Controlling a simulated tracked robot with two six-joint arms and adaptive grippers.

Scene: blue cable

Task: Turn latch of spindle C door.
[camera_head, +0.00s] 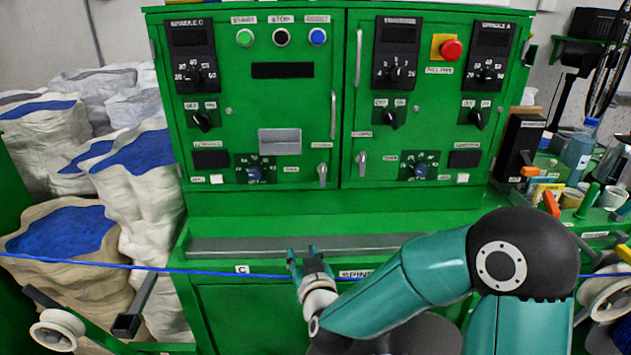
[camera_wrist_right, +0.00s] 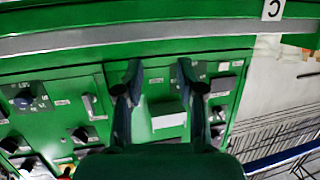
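The left door of the green cabinet (camera_head: 235,110), under a Spindle C label, has a small grey latch (camera_head: 322,175) hanging upright near its lower right corner. A similar latch (camera_head: 361,163) is on the right door. My right gripper (camera_head: 303,254) is below the left door's latch in the picture, in front of the grey ledge, pointing at the cabinet. In the wrist view, which shows the cabinet upside down, its two fingers (camera_wrist_right: 160,73) are apart with nothing between them. A pale latch (camera_wrist_right: 89,106) shows left of them there; the other seems hidden. My left gripper is out of view.
A blue cable (camera_head: 130,266) stretches across the front, passing at my right gripper's height. Sacks (camera_head: 135,180) with blue tops stand at the left. A grey ledge (camera_head: 230,245) runs below the doors. Tools and cups crowd the right side.

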